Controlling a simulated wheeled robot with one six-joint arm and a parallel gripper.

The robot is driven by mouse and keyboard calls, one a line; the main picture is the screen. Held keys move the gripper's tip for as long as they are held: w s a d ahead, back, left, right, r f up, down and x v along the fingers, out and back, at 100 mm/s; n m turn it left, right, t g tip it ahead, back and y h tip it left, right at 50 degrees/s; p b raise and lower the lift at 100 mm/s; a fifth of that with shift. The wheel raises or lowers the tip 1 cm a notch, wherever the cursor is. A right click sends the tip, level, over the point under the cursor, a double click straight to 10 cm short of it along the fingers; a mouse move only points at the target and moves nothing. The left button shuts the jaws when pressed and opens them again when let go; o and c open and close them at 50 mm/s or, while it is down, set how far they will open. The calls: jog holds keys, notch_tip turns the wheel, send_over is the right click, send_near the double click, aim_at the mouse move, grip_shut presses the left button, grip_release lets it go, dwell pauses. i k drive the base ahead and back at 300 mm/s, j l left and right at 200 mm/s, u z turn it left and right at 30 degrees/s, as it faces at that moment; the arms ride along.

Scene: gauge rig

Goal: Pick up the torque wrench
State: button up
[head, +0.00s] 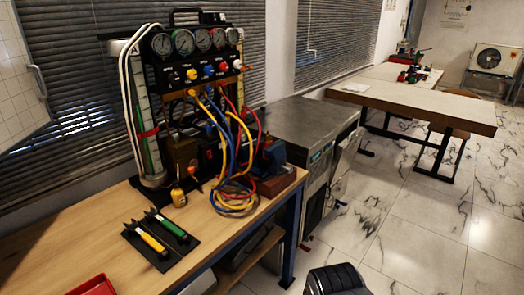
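Two hand tools lie side by side on black mats at the front of the wooden workbench (80,238). One tool has a yellow handle (153,242), and the other, just right of it, has a green handle (173,229). I cannot tell from this view which, if either, is the torque wrench. My gripper is not clearly visible; only a dark ribbed shape shows at the bottom edge.
A gauge rig (195,50) with coiled yellow, blue and red hoses (235,195) stands behind the tools. A small yellow bottle (178,196) stands near them. A red tray (95,287) is at the bottom left. A metal cabinet (310,125) adjoins the bench; the marble floor at right is open.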

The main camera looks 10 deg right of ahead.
aim_at(134, 227)
jog(key=i+j+z, duration=0.25)
jog(key=i+j, duration=0.2)
jog(key=j, duration=0.3)
jog(key=i+j+z, duration=0.15)
jog(key=j, duration=0.25)
